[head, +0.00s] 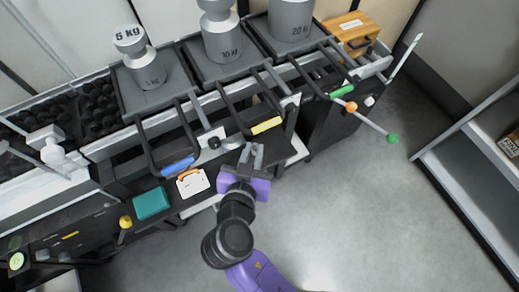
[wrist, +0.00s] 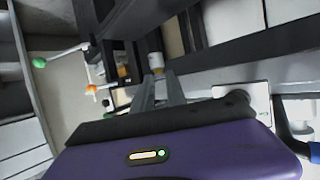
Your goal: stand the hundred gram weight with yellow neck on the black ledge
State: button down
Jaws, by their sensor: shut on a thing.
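My gripper (head: 251,151) has its two grey fingers pointing at the front of the weighing bench, near the yellow-marked handle. In the wrist view, the fingers (wrist: 160,78) close on a small pale weight (wrist: 156,61) with an orange-yellow tint at its lower part. Its marking is too small to read, and I cannot make it out in the head view. A dark ledge (head: 88,222) runs along the lower front of the bench at left. I cannot tell for sure whether it is the black ledge named in the task.
Large grey weights marked 5 kg (head: 148,70), 10 kg (head: 222,40) and 20 kg (head: 290,18) stand behind bar handles. A teal box (head: 151,203) and a white tag (head: 193,183) are left of my gripper. Green and orange knobs (head: 393,139) stick out at right. The floor (head: 350,215) is clear.

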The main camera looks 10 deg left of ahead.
jog(key=w+f, duration=0.1)
jog(key=f, duration=0.1)
jog(key=w+f+b, duration=0.1)
jog(key=f, duration=0.1)
jog(key=w+d+f+b, duration=0.1)
jog(key=f, duration=0.1)
jog(key=shift+w+f, duration=0.2)
jog(key=shift+f, duration=0.15)
jog(key=shift+w+d+f, duration=0.1)
jog(key=shift+w+f, duration=0.05)
jog(key=shift+w, duration=0.05)
jog(key=shift+f, duration=0.2)
jog(key=c, duration=1.3)
grip_release()
jog(key=shift+c, duration=0.2)
jog(key=shift+r, duration=0.15)
